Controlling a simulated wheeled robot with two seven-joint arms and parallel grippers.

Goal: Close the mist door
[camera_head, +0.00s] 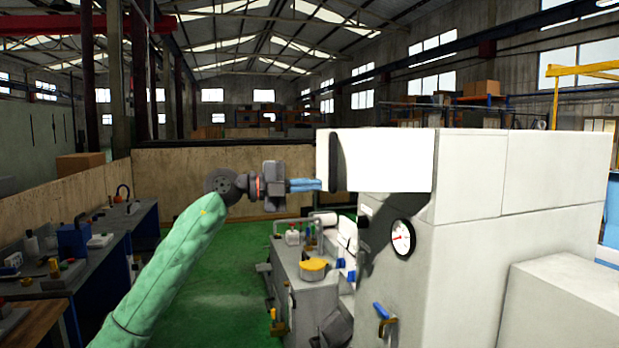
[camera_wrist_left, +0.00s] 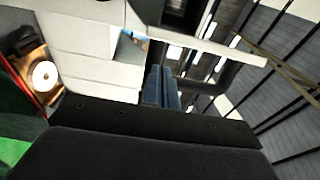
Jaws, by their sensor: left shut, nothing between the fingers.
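The mist door (camera_head: 385,160) looks like the white panel at the upper left of the white grinder housing (camera_head: 530,180). It juts out to the left past the housing front, with a dark handle-like strip near its left end. My left gripper (camera_head: 318,185) has blue fingers, closed together and empty, and points right at the panel's left end. I cannot tell whether the fingertips touch it. In the left wrist view the closed fingers (camera_wrist_left: 161,88) show below a long white edge (camera_wrist_left: 205,40), perhaps the door's. My right gripper is not in view.
A round gauge (camera_head: 402,237) and a blue-handled valve (camera_head: 383,312) sit on the housing front. A grey machine bed with a yellow-topped part (camera_head: 313,266) lies below the gripper. Workbenches (camera_head: 110,245) with tools stand at left. Green floor (camera_head: 215,285) lies open between.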

